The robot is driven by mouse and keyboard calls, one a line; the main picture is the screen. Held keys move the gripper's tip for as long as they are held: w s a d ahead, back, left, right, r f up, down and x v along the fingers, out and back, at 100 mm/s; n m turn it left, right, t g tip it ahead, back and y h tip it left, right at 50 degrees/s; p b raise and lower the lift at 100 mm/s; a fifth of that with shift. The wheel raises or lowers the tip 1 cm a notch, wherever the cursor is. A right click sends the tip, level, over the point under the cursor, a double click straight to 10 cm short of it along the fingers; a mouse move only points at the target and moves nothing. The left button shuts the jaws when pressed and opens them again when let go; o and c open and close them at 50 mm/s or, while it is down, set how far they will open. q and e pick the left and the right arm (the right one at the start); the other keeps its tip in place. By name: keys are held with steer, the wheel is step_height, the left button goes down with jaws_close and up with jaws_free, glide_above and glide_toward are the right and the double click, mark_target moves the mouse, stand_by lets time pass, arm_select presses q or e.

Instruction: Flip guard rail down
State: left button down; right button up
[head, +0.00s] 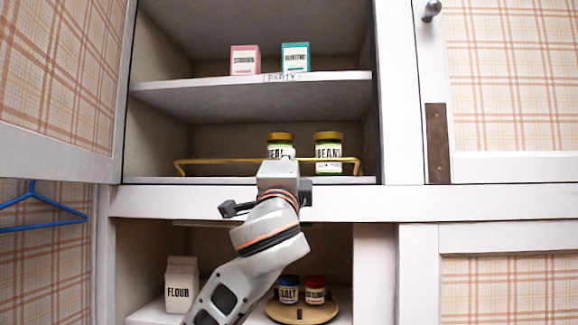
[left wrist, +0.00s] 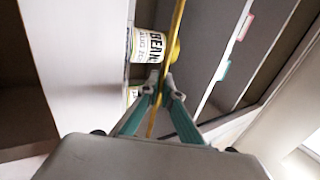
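The guard rail (head: 225,160) is a thin brass-coloured bar with bent ends. It stands raised along the front of the middle shelf, before two jars. My left gripper (head: 281,155) is at the middle of the rail, and its body hides part of it and its own fingertips in the head view. In the left wrist view the rail (left wrist: 177,22) runs between the two teal-grey fingers (left wrist: 160,84), which are close together on it. My right gripper is in neither view.
Two jars (head: 328,146) with yellow lids stand close behind the rail. A pink box (head: 245,60) and a teal box (head: 296,58) stand on the shelf above. Below are a flour carton (head: 181,285) and a round wooden tray (head: 300,314) with two small jars.

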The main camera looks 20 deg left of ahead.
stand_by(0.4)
arm_select(q)
steer(key=c, duration=2.3)
jaws_free()
steer(key=v, duration=1.2)
steer(key=shift+f, duration=0.2)
steer(key=shift+o, duration=0.4)
